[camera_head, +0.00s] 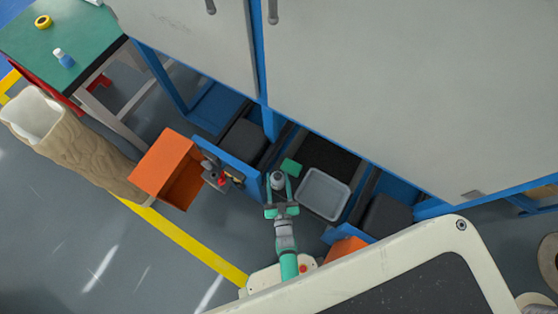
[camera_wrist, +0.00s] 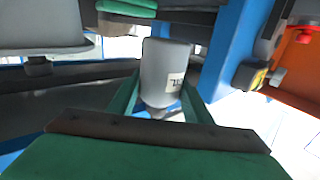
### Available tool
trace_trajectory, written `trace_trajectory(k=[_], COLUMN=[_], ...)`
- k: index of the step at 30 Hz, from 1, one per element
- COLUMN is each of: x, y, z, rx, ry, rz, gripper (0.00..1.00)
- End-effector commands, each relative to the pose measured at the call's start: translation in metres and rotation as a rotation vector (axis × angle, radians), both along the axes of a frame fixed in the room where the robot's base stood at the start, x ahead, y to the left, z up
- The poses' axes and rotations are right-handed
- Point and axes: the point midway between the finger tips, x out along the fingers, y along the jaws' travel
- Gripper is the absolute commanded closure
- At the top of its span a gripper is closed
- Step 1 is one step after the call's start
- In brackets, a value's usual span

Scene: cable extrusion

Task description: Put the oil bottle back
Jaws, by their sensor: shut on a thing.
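My gripper (camera_head: 281,190) is shut on a grey bottle (camera_head: 277,179), the likely oil bottle, in front of the open lower bay of the machine. In the wrist view the bottle (camera_wrist: 170,65) sits between the two green fingers (camera_wrist: 163,88). It has a small white label with dark print, too small to read. Its narrower end points toward the bottom of that view. Whether it touches anything under it cannot be told.
A pale grey tray (camera_head: 323,194) and a green block (camera_head: 291,167) lie just beyond my gripper. Blue frame posts (camera_head: 269,122) stand close by. An open orange box (camera_head: 166,165) is at left. A green table (camera_head: 90,35) holds a small white-and-blue bottle (camera_head: 63,57) and yellow tape (camera_head: 43,22).

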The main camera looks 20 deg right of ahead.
Motion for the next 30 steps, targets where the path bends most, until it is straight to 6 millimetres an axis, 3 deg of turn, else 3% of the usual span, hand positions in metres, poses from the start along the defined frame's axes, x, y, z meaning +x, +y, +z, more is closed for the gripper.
trace_trajectory(k=[8, 16, 30], x=[0.009, 0.012, 0.011], y=[-0.008, -0.010, -0.012], z=[-0.014, -0.043, -0.050], rx=[-0.002, 0.000, 0.000], ry=[-0.001, 0.002, 0.000], rz=[0.001, 0.002, -0.003], gripper=[0.85, 0.85, 0.85])
